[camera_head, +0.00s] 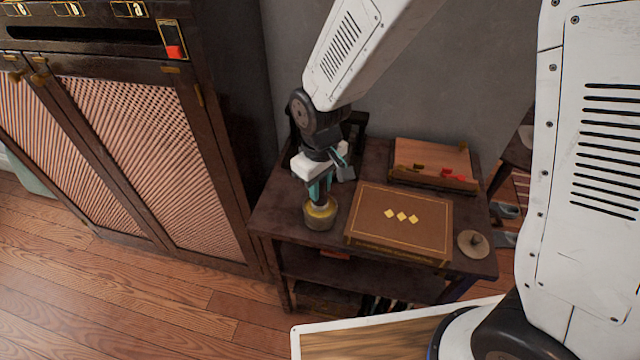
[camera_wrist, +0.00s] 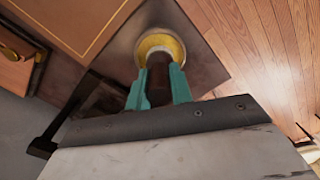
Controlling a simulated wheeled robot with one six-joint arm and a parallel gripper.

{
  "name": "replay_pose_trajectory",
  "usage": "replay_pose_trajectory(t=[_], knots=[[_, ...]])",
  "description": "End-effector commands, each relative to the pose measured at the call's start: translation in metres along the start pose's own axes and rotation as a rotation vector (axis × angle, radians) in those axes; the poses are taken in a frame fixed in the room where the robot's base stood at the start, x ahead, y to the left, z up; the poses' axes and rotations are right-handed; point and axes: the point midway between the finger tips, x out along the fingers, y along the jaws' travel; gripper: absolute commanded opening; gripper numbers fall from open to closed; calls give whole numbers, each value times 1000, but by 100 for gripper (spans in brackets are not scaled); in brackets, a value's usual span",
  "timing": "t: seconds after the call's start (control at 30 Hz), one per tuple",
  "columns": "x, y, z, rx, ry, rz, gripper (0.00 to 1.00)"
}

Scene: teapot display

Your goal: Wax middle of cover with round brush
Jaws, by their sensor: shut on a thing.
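My gripper (camera_head: 320,188) has its teal fingers shut on the dark handle of the round brush and points down at the left of the small dark table. In the wrist view the brush handle (camera_wrist: 159,84) stands between the fingers. The brush's lower end is at a round tin of yellow wax (camera_head: 320,214), also seen in the wrist view (camera_wrist: 160,46); its bristles are hidden, and I cannot tell how deep they sit. The brown cover (camera_head: 375,236) lies flat to the right of the tin, with a gold border line and three gold diamonds at its middle.
A tan disc with a knob (camera_head: 473,246) lies right of the cover. A wooden box or board (camera_head: 432,158) with red and gold bits is behind it. A dark upright object (camera_head: 352,128) stands at the back left. A tall cabinet (camera_head: 150,150) is to the left.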

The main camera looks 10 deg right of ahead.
Motion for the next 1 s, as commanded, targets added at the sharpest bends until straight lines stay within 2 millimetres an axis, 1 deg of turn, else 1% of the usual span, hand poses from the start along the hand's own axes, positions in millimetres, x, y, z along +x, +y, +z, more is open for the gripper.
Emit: replay_pose_trajectory(t=[0.37, 1.0], knots=[[1, 0, 0, 0, 0, 0, 0], [9, 0, 0, 0, 0, 0, 0]])
